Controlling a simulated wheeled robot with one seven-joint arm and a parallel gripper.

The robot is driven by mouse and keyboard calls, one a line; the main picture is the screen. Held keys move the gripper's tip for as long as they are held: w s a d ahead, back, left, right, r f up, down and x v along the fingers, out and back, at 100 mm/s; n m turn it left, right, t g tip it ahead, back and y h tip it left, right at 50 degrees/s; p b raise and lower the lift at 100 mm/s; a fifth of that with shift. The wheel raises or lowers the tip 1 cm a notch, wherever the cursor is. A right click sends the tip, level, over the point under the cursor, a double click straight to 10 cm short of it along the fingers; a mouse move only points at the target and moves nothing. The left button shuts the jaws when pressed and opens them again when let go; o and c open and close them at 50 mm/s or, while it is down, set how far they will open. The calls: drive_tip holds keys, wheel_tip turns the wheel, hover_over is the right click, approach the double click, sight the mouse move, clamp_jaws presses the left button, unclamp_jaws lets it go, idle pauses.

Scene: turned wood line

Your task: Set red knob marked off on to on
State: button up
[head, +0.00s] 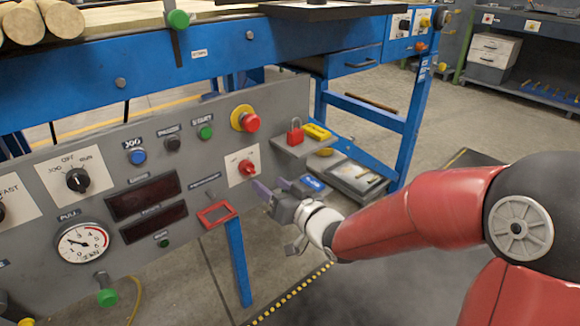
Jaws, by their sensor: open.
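The red knob (246,167) sits on a white square plate on the grey control panel (60,150), below the red emergency button. Small marks show on its plate, but I cannot read them. My gripper (272,187) is open, with its purple-grey fingers pointing left toward the panel, just below and right of the knob. The fingers look apart from the knob, though the exact gap is hard to tell. Nothing is between them that I can see.
A red button on a yellow ring (246,119) is above the knob. A red frame (215,213) juts out below left. A side shelf (305,146) with a red padlock (295,131) and a yellow item (317,132) stands close right. A black selector (78,180) is further left.

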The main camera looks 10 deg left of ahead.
sight(251, 171)
drive_tip(key=x, duration=0.7)
drive_tip(key=shift+w+a, duration=0.15)
drive_tip(key=shift+a, duration=0.25)
drive_tip(key=shift+c, duration=0.4)
drive_tip(key=c, duration=0.9)
